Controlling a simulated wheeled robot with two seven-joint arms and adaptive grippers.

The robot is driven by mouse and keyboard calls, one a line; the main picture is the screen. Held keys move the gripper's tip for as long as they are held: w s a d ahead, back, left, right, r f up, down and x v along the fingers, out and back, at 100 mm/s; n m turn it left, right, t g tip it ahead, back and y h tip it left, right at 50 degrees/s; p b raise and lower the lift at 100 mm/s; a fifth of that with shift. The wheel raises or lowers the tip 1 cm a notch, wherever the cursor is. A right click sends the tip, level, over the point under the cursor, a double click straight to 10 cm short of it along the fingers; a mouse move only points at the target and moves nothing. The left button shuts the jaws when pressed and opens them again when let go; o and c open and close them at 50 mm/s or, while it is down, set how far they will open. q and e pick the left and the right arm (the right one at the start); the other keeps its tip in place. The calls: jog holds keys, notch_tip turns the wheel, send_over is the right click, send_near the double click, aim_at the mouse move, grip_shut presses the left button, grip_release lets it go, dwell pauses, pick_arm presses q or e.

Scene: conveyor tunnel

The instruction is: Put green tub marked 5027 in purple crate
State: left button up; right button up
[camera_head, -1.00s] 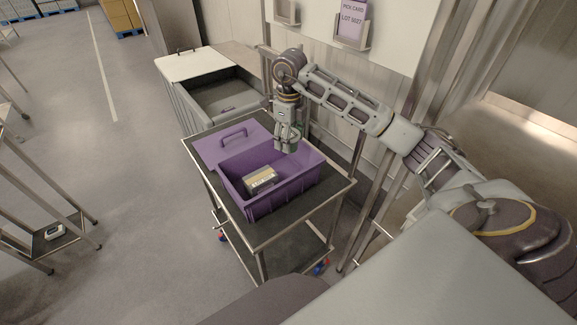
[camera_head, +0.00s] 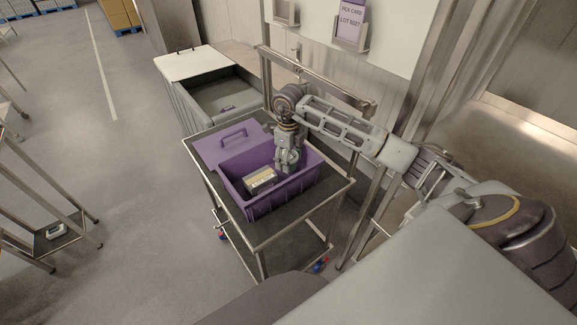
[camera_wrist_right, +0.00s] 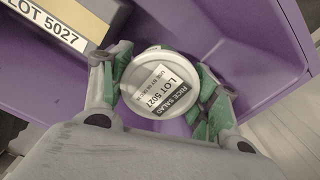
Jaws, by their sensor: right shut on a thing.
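The purple crate (camera_head: 262,207) stands on a cart. My right gripper (camera_head: 288,166) is down inside its right half. In the right wrist view my right gripper (camera_wrist_right: 160,88) is shut around a round tub (camera_wrist_right: 143,70) with a white lid, labelled RICE SALAD, LOT 5027. Green shows at the fingers beside the tub; the tub's side is mostly hidden. The purple crate (camera_wrist_right: 225,60) surrounds it in that view. In the head view the tub is hidden by the gripper. My left gripper is not in view.
A box marked LOT 5027 (camera_wrist_right: 62,22) lies in the crate's left part; it also shows in the head view (camera_head: 260,181). A purple lid (camera_head: 222,148) lies behind the crate on the cart (camera_head: 240,232). A grey bin (camera_head: 205,95) stands behind, and a PICK CARD LOT 5027 (camera_head: 351,18) hangs above.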

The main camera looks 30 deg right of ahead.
jog(key=shift+f+p, duration=0.35)
jog(key=shift+f, duration=1.55)
jog(key=shift+f, duration=0.1)
jog(key=o, duration=1.2)
jog(key=shift+c, duration=0.2)
jog(key=shift+r+b, duration=1.1)
jog(key=shift+r, duration=5.05)
